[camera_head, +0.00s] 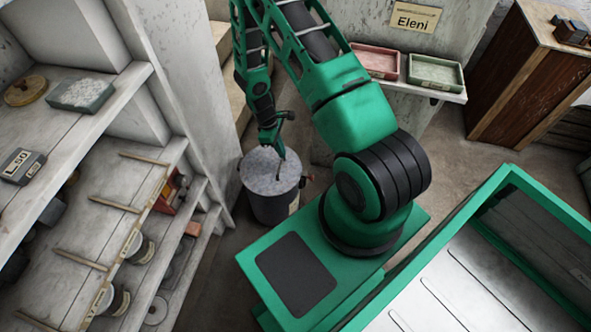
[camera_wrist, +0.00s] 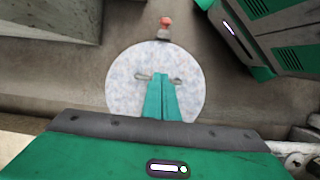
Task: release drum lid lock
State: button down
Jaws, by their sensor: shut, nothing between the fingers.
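The drum (camera_head: 272,205) is a dark round container standing on the floor beside my base. Its lid (camera_head: 262,172) is pale and speckled, and it lies flat on top; it also shows in the wrist view (camera_wrist: 125,95). A small red-tipped part (camera_wrist: 165,22) sticks out at the lid's edge, and it shows on the drum's right side in the head view (camera_head: 310,178). My gripper (camera_head: 281,155) is over the lid. In the wrist view my gripper (camera_wrist: 160,80) has its green fingers together and empty, in front of a metal handle (camera_wrist: 144,77) on the lid. The fingers hide the handle's middle.
Shelves (camera_head: 95,170) with several items stand close on the left. A ledge with a pink tray (camera_head: 375,60) and a green tray (camera_head: 436,72) is behind, under a sign reading "Eleni" (camera_head: 413,17). A wooden cabinet (camera_head: 530,75) stands at the back right. Bare floor lies between.

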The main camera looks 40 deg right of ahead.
jog(key=shift+f, duration=0.2)
send_near(299, 175)
jog(key=f, duration=0.1)
jog(key=w+a+f, duration=0.1)
jog(key=f, duration=0.1)
jog(key=w+f, duration=0.1)
jog(key=f, duration=0.1)
jog(key=shift+a+f, duration=0.15)
jog(key=shift+f, duration=0.1)
jog(key=shift+s+d+f, duration=0.15)
jog(key=shift+s+d, duration=0.8)
jog(key=shift+s, duration=0.2)
jog(key=shift+s+d, duration=0.35)
jog(key=shift+s, duration=0.05)
